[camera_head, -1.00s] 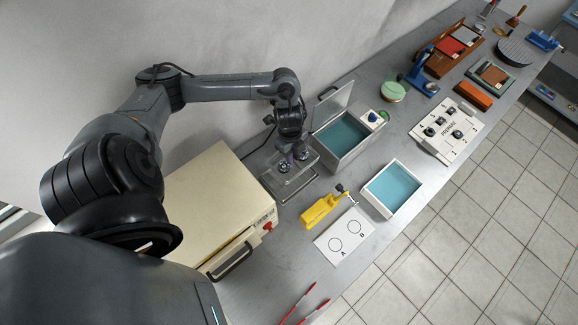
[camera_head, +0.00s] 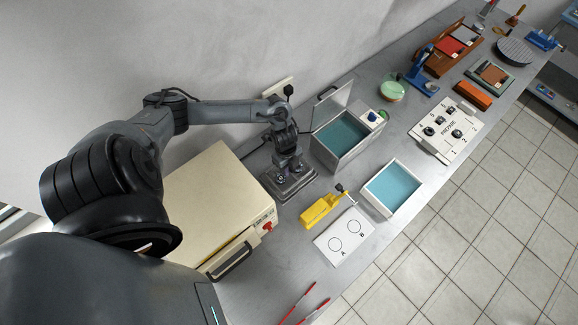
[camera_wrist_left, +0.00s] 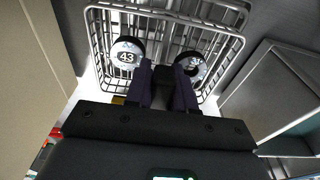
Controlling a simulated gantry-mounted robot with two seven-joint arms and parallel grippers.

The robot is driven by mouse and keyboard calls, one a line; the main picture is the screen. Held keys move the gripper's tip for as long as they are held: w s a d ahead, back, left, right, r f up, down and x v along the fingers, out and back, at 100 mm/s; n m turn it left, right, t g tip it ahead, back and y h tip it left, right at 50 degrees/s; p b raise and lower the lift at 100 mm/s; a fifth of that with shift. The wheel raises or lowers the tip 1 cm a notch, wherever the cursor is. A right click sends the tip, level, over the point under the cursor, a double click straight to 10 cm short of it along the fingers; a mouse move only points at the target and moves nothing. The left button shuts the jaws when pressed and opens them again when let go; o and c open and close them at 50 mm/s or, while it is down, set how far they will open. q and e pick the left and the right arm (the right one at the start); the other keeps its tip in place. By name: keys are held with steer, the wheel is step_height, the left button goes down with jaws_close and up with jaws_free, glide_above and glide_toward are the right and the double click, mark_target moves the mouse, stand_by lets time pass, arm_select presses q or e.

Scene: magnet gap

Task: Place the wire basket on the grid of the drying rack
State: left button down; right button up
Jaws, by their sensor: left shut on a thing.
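The wire basket (camera_wrist_left: 168,13) fills the top of the left wrist view, with its mesh and rim showing. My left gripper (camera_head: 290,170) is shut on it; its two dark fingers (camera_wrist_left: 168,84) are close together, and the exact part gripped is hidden. Two round dark pieces with white labels, one marked 43 (camera_wrist_left: 126,52), show beside the fingertips. In the head view, a dark grey rectangular form (camera_head: 285,196) lies right under the gripper, beside the cream box. I cannot separate the basket from the drying rack there, nor tell whether they touch. My right gripper is out of view.
A cream box (camera_head: 205,195) with a handle stands left of the gripper. An open-lidded bath (camera_head: 345,152) is close on the right. A yellow tool (camera_head: 320,209), a white card (camera_head: 343,237) and a blue-filled tray (camera_head: 392,188) lie in front. The wall is close behind.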

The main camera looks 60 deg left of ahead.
arm_select(q)
steer(key=shift+f, duration=0.15)
steer(key=shift+f, duration=0.1)
steer(key=c, duration=1)
jaws_free()
steer(key=shift+o, duration=0.2)
